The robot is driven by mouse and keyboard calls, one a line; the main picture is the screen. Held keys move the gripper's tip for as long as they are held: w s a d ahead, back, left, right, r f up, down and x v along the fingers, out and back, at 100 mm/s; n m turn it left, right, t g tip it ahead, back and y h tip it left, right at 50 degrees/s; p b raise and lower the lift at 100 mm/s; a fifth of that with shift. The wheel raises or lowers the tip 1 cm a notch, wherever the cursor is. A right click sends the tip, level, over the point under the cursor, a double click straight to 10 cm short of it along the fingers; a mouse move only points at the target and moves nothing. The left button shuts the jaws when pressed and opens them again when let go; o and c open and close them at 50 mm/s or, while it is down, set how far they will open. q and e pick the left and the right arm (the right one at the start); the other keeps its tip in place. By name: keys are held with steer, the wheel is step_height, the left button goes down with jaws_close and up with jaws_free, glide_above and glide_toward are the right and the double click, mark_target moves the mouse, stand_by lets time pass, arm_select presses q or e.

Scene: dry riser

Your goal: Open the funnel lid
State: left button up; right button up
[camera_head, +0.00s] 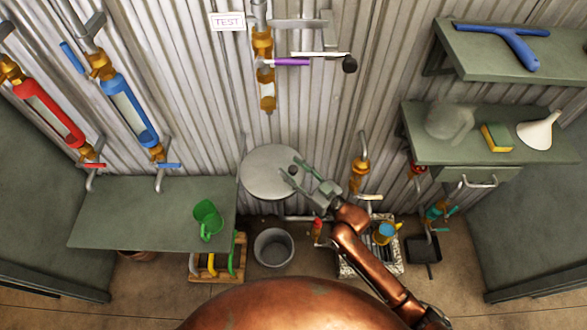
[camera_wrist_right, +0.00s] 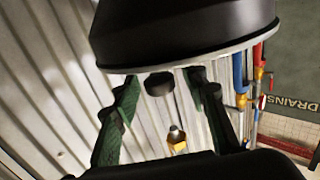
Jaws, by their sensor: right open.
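The funnel lid (camera_head: 266,172) is a round grey disc in front of the corrugated wall. A small dark knob (camera_head: 292,170) sits near its right edge. My right gripper (camera_head: 298,174) reaches in from the lower right, open, with its fingers at the knob. In the right wrist view the dark knob (camera_wrist_right: 160,84) shows between the two green fingers, below a large dark round body with a pale rim (camera_wrist_right: 190,53). I cannot tell whether the fingers touch the knob. The lid appears closed; the funnel under it is hidden in the head view. My left gripper is not in view.
A grey bucket (camera_head: 274,247) stands on the floor below the lid. A green shelf (camera_head: 120,212) with a green cup (camera_head: 208,219) is at left. Brass valve pipes (camera_head: 262,42) hang above. A shelf (camera_head: 480,158) with a white funnel (camera_head: 541,132) is at right.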

steer(key=shift+c, duration=0.7)
jaws_close()
